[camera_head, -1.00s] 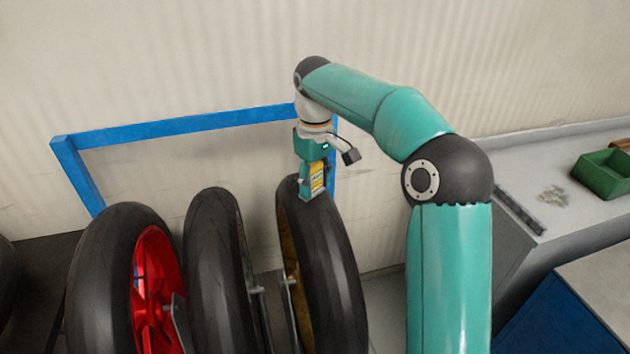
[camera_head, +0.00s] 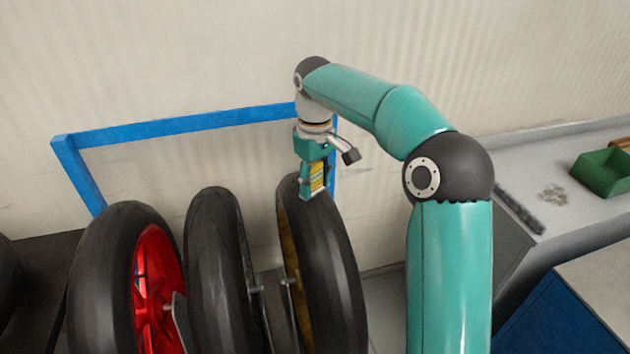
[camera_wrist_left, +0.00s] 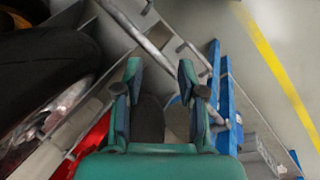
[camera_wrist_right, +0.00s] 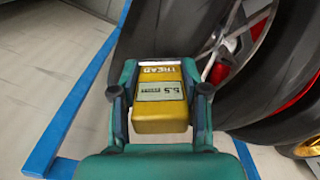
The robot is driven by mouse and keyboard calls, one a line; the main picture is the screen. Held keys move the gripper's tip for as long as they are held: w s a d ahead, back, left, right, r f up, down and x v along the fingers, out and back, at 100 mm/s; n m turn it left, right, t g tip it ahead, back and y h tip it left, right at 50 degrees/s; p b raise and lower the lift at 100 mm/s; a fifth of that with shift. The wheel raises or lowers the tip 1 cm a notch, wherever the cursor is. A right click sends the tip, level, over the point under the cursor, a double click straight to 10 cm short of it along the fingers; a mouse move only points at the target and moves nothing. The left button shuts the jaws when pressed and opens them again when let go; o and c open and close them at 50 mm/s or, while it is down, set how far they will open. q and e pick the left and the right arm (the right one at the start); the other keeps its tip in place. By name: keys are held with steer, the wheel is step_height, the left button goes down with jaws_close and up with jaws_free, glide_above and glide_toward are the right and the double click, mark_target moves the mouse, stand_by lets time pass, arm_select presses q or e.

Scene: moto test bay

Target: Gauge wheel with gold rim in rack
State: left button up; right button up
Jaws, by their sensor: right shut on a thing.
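The wheel with the gold rim (camera_head: 290,262) stands upright at the right end of the row in the head view, its black tyre (camera_head: 335,265) facing me. My right gripper (camera_head: 312,190) is at the top of that tyre, shut on a yellow gauge (camera_wrist_right: 160,100). The gauge is marked TREAD and shows 5.5 in the right wrist view. Its far end is at the tyre; exact contact is hidden. My left gripper (camera_wrist_left: 160,72) is open and empty in the left wrist view, and is not in the head view.
A red-rimmed wheel (camera_head: 115,280) and another black tyre (camera_head: 215,270) stand to the left. The blue rack frame (camera_head: 185,125) runs behind them. A grey bench with a green bin (camera_head: 603,175) is at the right. Blue rails (camera_wrist_left: 225,100) lie near my left gripper.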

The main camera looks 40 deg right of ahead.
steer(key=shift+f+b, duration=0.5)
steer(key=shift+f, duration=0.35)
stand_by(1.4)
steer(key=shift+r, duration=0.15)
steer(key=shift+r+p, duration=3)
steer(key=shift+p, duration=0.2)
